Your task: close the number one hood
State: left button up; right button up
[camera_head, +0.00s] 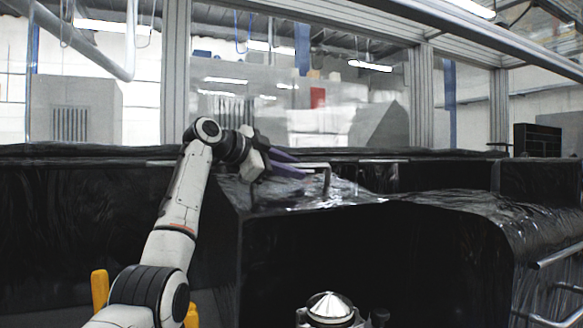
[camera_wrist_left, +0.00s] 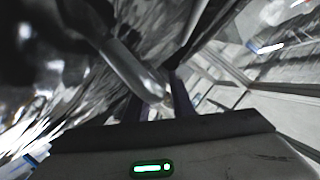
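A black, film-wrapped hood (camera_head: 262,199) stands in the middle, with a dark opening below its top edge. A bent metal handle bar (camera_head: 327,180) sits on its top. My left gripper (camera_head: 301,166) is at the left end of this bar, its two purple fingers spread. In the left wrist view the bar (camera_wrist_left: 130,72) comes down from the upper left, its end between the fingers (camera_wrist_left: 158,102). The fingers look apart; I see no clear grip on the bar. No number shows on the hood. My right gripper is out of view.
More black film-covered housing (camera_head: 460,210) stands at the right, with metal rails (camera_head: 558,255) at the right edge. A clear panel in a grey frame (camera_head: 176,70) rises behind. A shiny silver dome (camera_head: 330,306) shows at the bottom.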

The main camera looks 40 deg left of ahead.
aim_at(316, 203)
pick_arm(q)
grip_shut()
jog(key=shift+s+d+f+b, duration=0.15)
jog(key=shift+d+b, duration=0.2)
jog(key=shift+b, duration=0.1)
jog(key=s+d+m+b, duration=0.1)
jog(key=d+b, duration=0.1)
jog(key=d, duration=0.1)
jog(key=s+d+b, duration=0.2)
jog(key=d+b, duration=0.1)
jog(key=s+d+m+t+b, duration=0.1)
jog(key=s+d+b, duration=0.1)
jog(key=d, duration=0.2)
jog(key=shift+s+f+m+y+b, duration=0.1)
jog(key=shift+f+m+y+b, duration=0.05)
jog(key=shift+m+y+b, duration=0.2)
jog(key=s+d+f+m+t+b, duration=0.1)
jog(key=s+d+f+m+b, duration=0.2)
jog(key=d, duration=0.8)
jog(key=s+b, duration=0.2)
jog(key=s, duration=0.1)
jog(key=shift+d+t+y, duration=0.3)
jog(key=shift+d+y, duration=0.05)
